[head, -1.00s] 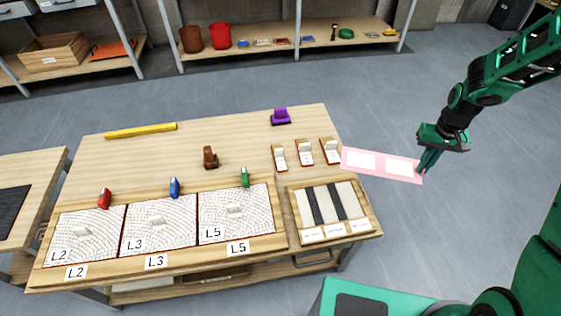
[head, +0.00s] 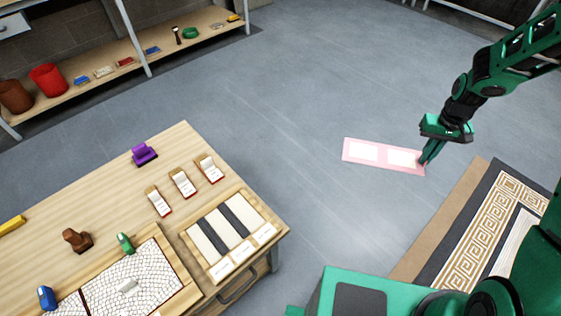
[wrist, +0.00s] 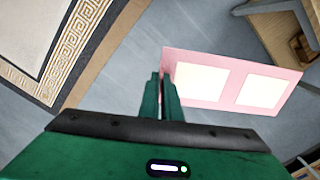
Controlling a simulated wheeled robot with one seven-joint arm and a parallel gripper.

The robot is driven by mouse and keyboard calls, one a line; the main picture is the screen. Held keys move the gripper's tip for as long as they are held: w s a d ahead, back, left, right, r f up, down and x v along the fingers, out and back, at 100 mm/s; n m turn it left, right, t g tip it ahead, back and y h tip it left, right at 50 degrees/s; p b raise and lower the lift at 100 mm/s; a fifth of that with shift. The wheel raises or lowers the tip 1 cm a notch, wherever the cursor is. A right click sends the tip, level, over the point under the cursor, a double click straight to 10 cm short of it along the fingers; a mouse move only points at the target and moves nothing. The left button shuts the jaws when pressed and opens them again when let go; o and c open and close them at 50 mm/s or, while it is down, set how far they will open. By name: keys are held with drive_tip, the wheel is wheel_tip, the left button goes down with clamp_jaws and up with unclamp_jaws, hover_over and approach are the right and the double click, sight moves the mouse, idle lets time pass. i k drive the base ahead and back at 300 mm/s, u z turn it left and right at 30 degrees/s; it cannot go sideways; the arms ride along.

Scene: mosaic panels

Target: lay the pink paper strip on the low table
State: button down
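The pink paper strip (head: 383,163) has two white rectangles on it. My gripper (head: 424,160) is shut on its right end in the head view and holds it out flat above the grey floor. In the wrist view, the strip (wrist: 212,92) reaches to the right from between the two closed fingers (wrist: 161,95). I cannot tell which piece of furniture is the low table.
A wooden worktable (head: 110,193) with a purple stamp (head: 144,153), small boxes, a panel of dark and light strips (head: 221,235) and mosaic panels stands at left. A shelf (head: 100,88) is behind it. A patterned rug (head: 487,225) lies at right. The floor between is clear.

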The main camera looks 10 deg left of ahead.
sight(108, 212)
drive_tip(key=z, duration=0.35)
drive_tip(key=k, duration=1.35)
drive_tip(key=u, duration=2.2)
drive_tip(key=i, duration=1.05)
drive_tip(key=u, duration=0.05)
